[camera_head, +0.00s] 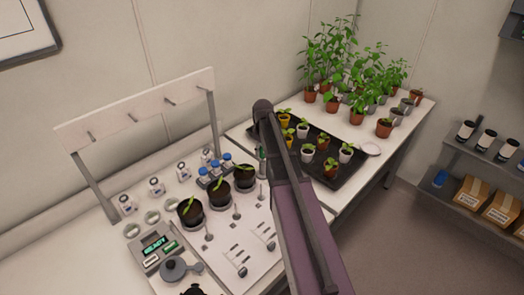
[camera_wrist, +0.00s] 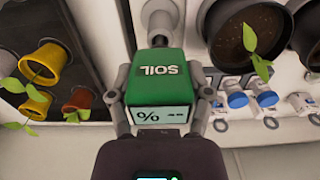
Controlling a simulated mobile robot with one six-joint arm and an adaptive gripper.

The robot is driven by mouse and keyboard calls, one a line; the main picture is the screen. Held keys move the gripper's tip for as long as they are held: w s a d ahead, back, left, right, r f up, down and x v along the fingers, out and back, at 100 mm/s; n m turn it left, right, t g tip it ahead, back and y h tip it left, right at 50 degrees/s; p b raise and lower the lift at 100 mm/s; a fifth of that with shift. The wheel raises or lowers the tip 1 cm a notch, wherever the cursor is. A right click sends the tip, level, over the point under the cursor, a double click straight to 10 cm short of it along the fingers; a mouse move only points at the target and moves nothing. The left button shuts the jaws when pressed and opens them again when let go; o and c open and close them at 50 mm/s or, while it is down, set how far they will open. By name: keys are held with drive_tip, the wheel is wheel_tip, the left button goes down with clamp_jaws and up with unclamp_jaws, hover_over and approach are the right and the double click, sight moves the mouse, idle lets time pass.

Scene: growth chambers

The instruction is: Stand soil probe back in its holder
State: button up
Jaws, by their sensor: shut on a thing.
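The soil probe (camera_wrist: 160,88) has a green head marked SOIL and a small display with a percent sign. In the wrist view its head sits between the two fingers of my gripper (camera_wrist: 160,98), which is shut on it. A pale grey piece (camera_wrist: 158,20) shows just beyond the head; I cannot tell whether it is part of the probe or the holder. In the head view my arm covers most of this spot, and only a bit of green (camera_head: 262,160) shows at its left edge. I cannot make out the holder for certain.
Black pots with seedlings (camera_head: 190,212) stand close on the left, with a rack of blue-capped vials (camera_head: 215,170) behind them. A black tray (camera_head: 342,178) of small seedling pots lies to the right. A pegged rack (camera_head: 140,110) stands at the back left.

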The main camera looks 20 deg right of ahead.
drive_tip(key=shift+f+b, duration=0.4)
drive_tip(key=shift+f, duration=0.05)
idle(0.5)
drive_tip(key=o, duration=1.3)
